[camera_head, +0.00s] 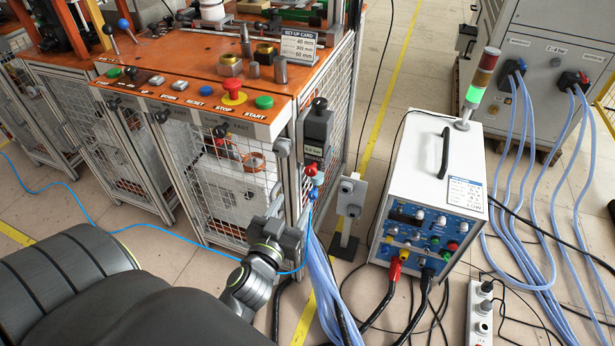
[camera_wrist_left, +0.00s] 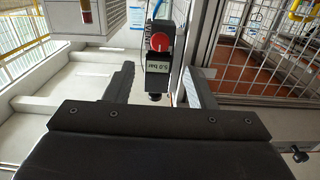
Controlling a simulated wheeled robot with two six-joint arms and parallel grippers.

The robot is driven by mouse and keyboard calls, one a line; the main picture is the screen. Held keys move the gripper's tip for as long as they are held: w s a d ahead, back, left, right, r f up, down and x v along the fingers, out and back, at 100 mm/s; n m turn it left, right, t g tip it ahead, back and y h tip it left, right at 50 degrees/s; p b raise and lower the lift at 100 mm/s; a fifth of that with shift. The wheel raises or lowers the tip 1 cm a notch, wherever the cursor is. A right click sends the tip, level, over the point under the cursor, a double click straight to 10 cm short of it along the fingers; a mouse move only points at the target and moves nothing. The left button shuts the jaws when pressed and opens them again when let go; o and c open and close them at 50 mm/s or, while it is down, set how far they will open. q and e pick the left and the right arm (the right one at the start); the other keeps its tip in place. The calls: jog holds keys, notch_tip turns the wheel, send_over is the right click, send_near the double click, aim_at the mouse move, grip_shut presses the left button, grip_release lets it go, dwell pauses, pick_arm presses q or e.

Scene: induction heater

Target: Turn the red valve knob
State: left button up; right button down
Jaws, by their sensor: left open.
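The red valve knob (camera_head: 313,168) sits below the dark pressure regulator (camera_head: 318,131) at the front right corner of the orange-topped machine. My right gripper is not in view.
Blue hoses (camera_head: 320,270) hang below the knob. A small grey post box (camera_head: 350,196) stands close to its right, and a white power unit (camera_head: 432,170) stands further right. The mesh machine cage (camera_head: 225,175) is left of my gripper.

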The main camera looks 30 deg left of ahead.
aim_at(310, 173)
pick_arm(q)
jog(key=x, duration=1)
jog(key=shift+a, duration=0.1)
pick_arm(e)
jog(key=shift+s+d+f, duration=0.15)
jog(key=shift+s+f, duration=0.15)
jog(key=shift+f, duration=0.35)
pick_arm(q)
jog(key=shift+c, duration=0.3)
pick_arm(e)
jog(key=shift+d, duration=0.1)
pick_arm(q)
jog(key=c, duration=0.9)
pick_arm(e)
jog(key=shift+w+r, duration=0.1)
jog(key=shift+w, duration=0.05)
